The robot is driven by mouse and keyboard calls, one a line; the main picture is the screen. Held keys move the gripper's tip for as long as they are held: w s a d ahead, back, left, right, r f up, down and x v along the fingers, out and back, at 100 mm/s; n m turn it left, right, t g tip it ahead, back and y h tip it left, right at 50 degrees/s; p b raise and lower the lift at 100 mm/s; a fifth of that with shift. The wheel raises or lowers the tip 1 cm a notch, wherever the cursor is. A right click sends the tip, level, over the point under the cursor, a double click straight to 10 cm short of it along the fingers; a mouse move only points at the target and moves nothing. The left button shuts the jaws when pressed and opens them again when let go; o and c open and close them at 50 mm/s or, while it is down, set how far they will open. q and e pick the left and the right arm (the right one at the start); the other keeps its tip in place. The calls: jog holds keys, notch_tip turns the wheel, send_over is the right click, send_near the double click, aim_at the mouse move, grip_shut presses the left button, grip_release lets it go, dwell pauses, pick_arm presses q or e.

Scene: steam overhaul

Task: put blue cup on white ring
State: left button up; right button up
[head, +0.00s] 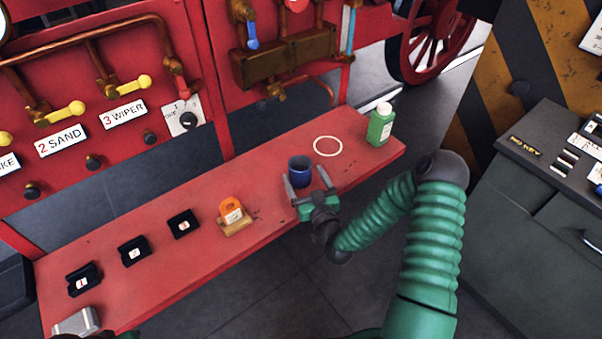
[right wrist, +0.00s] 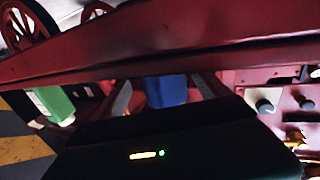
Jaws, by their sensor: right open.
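The blue cup (head: 299,172) stands upright on the red bench, toward its right half. The white ring (head: 328,146) is a thin circle on the bench, to the right of the cup and a little behind it. My right gripper (head: 307,184) is open, with its two fingers on either side of the cup. I cannot tell whether they touch it.
A green bottle (head: 380,125) stands on the red bench (head: 270,183) right of the ring. An orange padlock-like item (head: 233,214) and several black blocks (head: 182,223) lie to the left. A red panel with valves rises behind. A dark cabinet (head: 520,190) stands at right.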

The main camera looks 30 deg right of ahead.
jog(key=shift+w+d, duration=0.1)
jog(key=shift+w, duration=0.6)
jog(key=shift+w+r, duration=0.1)
jog(key=shift+w, duration=0.15)
jog(key=c, duration=1.7)
jog(key=shift+r, duration=0.1)
